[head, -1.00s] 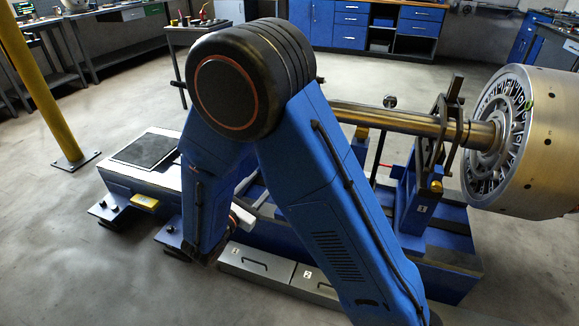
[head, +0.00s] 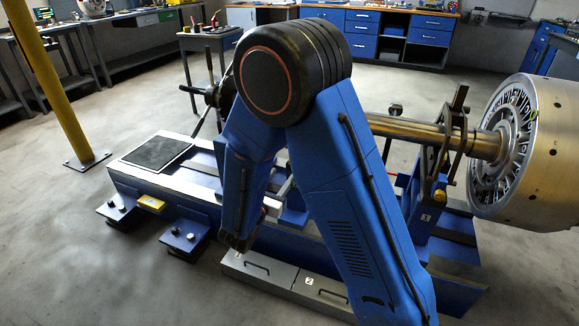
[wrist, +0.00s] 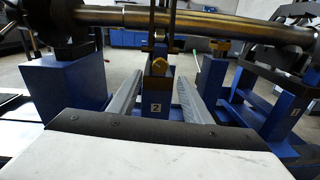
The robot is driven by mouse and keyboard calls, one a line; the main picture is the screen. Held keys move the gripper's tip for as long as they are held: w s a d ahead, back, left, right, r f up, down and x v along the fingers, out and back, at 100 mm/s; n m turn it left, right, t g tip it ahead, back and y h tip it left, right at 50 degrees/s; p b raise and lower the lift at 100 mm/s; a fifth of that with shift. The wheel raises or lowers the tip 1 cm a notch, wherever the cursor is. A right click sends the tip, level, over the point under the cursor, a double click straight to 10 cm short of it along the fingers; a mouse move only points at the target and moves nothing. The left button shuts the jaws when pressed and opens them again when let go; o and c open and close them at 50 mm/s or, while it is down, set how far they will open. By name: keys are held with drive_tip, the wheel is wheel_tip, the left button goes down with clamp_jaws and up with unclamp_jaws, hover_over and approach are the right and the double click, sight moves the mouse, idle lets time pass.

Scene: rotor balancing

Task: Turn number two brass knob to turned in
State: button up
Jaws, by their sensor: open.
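The number two brass knob (wrist: 157,67) shows in the wrist view, near the top of a blue pedestal marked 2 (wrist: 156,90), just below the steel shaft (wrist: 200,22). My gripper (wrist: 160,82) is open, its two grey fingers pointing forward on either side of the pedestal in the picture. The knob appears between and beyond the fingertips; I see no contact. In the head view my arm hides this knob and most of my gripper.
Another pedestal (head: 424,205) with a brass knob (head: 440,195) stands at the right under the shaft, near the large rotor (head: 520,150). Grey drawers (head: 320,287) lie at the machine's front. A yellow post (head: 48,80) stands at left. Open floor lies in front.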

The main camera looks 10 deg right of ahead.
drive_tip(key=x, duration=0.8)
drive_tip(key=c, duration=1.1)
